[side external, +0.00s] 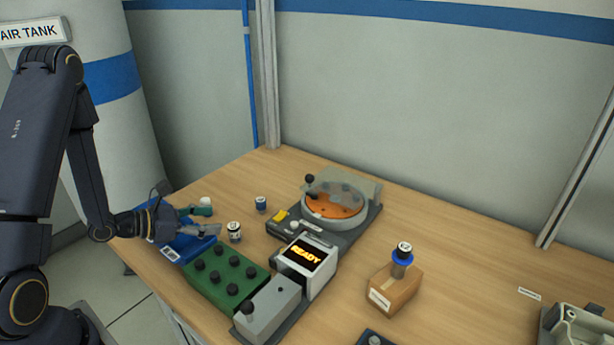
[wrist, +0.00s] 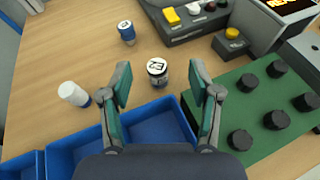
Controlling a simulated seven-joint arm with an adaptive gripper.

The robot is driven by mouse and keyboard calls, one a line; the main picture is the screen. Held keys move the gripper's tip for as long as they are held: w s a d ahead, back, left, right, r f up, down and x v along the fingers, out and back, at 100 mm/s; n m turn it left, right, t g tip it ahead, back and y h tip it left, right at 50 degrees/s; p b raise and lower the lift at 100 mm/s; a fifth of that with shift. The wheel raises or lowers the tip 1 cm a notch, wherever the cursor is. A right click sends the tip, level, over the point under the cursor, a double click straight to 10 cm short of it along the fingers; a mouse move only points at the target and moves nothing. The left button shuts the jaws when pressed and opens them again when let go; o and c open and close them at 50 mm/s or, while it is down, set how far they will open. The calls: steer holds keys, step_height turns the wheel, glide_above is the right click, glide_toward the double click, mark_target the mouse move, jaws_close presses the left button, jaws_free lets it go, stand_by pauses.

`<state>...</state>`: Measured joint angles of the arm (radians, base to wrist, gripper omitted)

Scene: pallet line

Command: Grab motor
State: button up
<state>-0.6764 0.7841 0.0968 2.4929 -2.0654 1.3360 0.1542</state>
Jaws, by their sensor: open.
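A short dark cylinder with a white marked top, motor-like (wrist: 157,72), stands upright on the table just past the blue bin; it also shows in the side view (side external: 234,234). A blue motor-like cylinder with a white top (wrist: 127,34) stands farther off (side external: 261,205). A white cylinder with a blue end (wrist: 74,94) is to the left in the wrist view. I cannot tell which one the task means. My gripper (wrist: 160,78) is open and empty, its green-padded fingers above the blue bin. The dark cylinder appears between the fingertips; no contact is visible.
The blue bin (wrist: 157,117) lies below my gripper. A green block with black knobs (wrist: 238,88) is close on the right. A machine with an orange disc (side external: 335,205) and a READY display (side external: 306,256) stand beyond. A brown box (side external: 395,290) holds another cylinder (side external: 402,256).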

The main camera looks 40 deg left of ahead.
mark_target(232, 226)
steer(key=f, duration=0.1)
steer(key=s+a+f+n, duration=0.1)
steer(key=shift+s+f+g, duration=0.2)
steer(key=shift+f+g, duration=0.1)
steer(key=x, duration=0.7)
steer(key=shift+w+a, duration=0.15)
steer(key=shift+w, duration=0.1)
steer(key=shift+c, duration=0.2)
steer(key=shift+r, duration=0.1)
jaws_close()
